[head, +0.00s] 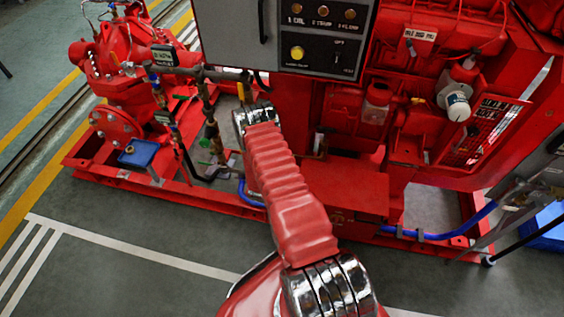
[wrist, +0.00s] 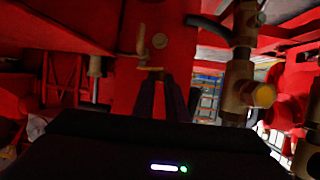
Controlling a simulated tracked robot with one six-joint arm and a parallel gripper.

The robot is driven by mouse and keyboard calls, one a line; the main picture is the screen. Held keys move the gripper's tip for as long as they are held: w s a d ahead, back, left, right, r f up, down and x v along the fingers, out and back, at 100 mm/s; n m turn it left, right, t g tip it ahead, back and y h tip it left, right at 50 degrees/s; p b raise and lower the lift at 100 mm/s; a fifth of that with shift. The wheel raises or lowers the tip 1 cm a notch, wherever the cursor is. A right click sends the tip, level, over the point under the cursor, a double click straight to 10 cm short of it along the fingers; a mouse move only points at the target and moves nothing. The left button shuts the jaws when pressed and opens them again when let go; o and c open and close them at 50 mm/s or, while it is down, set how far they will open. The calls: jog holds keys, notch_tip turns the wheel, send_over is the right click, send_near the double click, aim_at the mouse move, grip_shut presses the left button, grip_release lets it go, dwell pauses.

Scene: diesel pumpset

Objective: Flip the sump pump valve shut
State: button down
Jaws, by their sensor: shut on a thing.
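In the wrist view, my gripper (wrist: 165,85) is a dark body with two dark fingers pointing up the picture. The fingers are shut on the lower end of a small brass valve lever (wrist: 149,68), in front of a red panel. The lever is bent, with an upright part above and a short flat part at the fingertips. No label shows there, so I cannot tell by name that it is the sump pump valve. In the head view my own arm hides the fingers and the lever.
A brass pipe fitting (wrist: 238,88) stands close to the right of my fingers. In the head view, pipework with valves (head: 210,125) is left of my arm, beside the red pump (head: 125,65). A control panel (head: 325,35) is above. The floor in front is clear.

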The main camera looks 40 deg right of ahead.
jog(key=shift+w+a+f+m+g+h, duration=0.15)
jog(key=shift+w+m+g, duration=0.1)
jog(key=shift+m+g, duration=0.2)
jog(key=shift+w+d+f+m+g+h, duration=0.1)
jog(key=shift+w+m+g+h, duration=0.1)
jog(key=shift+m+g, duration=0.2)
jog(key=shift+g, duration=0.25)
jog(key=c, duration=1.8)
grip_release()
jog(key=shift+o, duration=0.2)
jog(key=shift+w+r, duration=0.1)
jog(key=v, duration=1.3)
jog(key=shift+a, duration=0.4)
